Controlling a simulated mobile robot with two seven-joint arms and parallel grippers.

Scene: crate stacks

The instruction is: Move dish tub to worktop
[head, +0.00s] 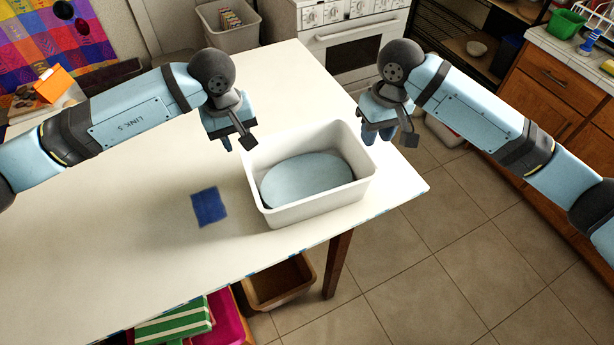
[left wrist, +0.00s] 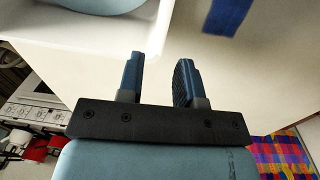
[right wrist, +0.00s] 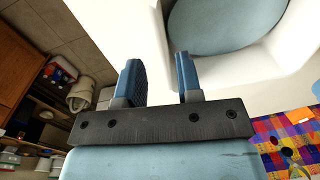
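The white dish tub (head: 318,207) stands on the white worktop (head: 150,225) near its right corner. A light blue oval thing (head: 306,180) lies inside it. My left gripper (head: 226,143) is above the worktop by the tub's far left corner, open and empty. In the left wrist view its two fingers (left wrist: 157,78) are apart, with the tub's wall (left wrist: 158,25) beyond. My right gripper (head: 378,136) is by the tub's far right corner, also open. In the right wrist view its fingers (right wrist: 157,78) are apart beside the tub's rim (right wrist: 235,68). I cannot tell whether either gripper touches the tub.
A dark blue cloth (head: 209,206) lies left of the tub. A brown bin (head: 280,283) and a green striped thing (head: 174,322) are below the front edge. A white stove (head: 352,48) stands behind. Tiled floor (head: 450,225) is free on the right.

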